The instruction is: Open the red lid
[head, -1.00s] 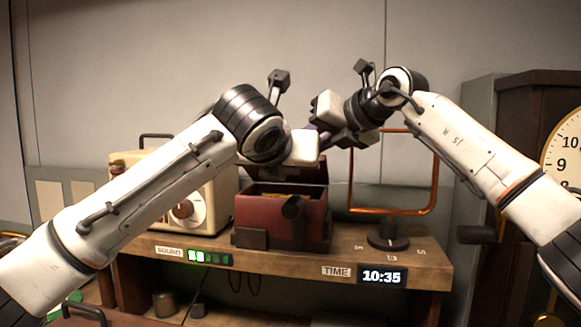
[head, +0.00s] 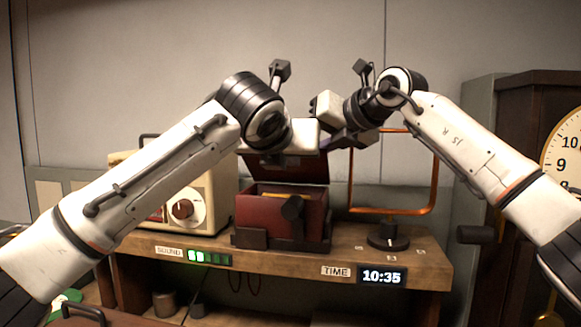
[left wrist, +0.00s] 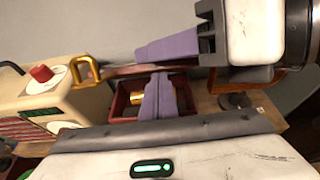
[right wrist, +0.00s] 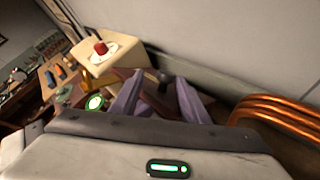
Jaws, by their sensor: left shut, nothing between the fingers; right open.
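The red box (head: 275,215) stands on the wooden shelf with its red lid (head: 292,168) raised at the back. Something yellowish lies inside. In the left wrist view the lid (left wrist: 140,70) shows nearly edge-on, with a brass handle (left wrist: 86,72) at its left end. My left gripper (left wrist: 160,78) is shut and empty, its purple fingertips close to the lid; I cannot tell whether they touch. In the head view my left wrist hides the lid's top. My right gripper (right wrist: 158,82) is open, its fingers near the lid, just right of my left gripper.
A cream radio (head: 210,195) with a red knob stands left of the box. A copper loop (head: 435,175) on a dark knobbed base (head: 388,237) stands to the right. A clock cabinet (head: 520,130) is at far right. A grey wall is close behind.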

